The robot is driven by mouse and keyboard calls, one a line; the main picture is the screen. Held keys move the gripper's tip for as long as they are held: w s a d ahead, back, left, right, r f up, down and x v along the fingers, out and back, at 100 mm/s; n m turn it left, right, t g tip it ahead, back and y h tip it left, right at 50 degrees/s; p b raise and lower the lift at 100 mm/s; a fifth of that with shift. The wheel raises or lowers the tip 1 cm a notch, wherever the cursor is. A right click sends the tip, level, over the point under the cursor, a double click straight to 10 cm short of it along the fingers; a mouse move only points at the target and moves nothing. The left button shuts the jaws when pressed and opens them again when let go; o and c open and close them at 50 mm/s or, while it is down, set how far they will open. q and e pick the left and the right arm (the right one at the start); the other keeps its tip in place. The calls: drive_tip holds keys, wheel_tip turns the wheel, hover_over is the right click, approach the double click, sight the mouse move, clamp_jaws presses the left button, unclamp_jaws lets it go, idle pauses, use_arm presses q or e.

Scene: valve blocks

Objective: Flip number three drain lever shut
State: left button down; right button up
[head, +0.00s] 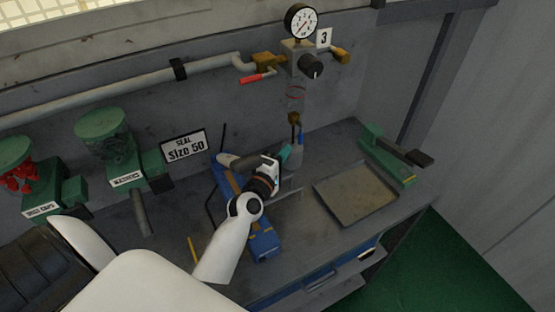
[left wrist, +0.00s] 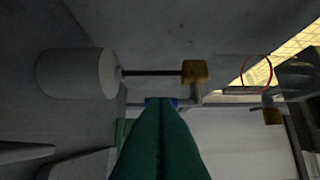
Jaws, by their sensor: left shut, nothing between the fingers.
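The block marked 3 (head: 298,60) is on the back wall with a gauge on top. Below it is a small brass drain valve (head: 294,118), also in the left wrist view (left wrist: 196,72). Its blue lever (head: 300,136) points downward in the head view. In the left wrist view only a blue bit (left wrist: 172,101) shows beyond my fingertips. My left gripper (head: 285,153) is shut and empty, just below and left of the lever; I cannot tell whether they touch. My right gripper is not in view.
A red-handled valve (head: 252,79) and black knob (head: 311,66) are above. A pale cylinder (left wrist: 76,73) stands below the drain. A shallow tray (head: 355,192) and green stapler-like tool (head: 386,155) are to the right.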

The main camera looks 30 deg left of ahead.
use_arm(q)
drive_tip(key=w, duration=0.3)
drive_tip(key=shift+w+a, duration=0.1)
drive_tip(key=shift+w, duration=0.2)
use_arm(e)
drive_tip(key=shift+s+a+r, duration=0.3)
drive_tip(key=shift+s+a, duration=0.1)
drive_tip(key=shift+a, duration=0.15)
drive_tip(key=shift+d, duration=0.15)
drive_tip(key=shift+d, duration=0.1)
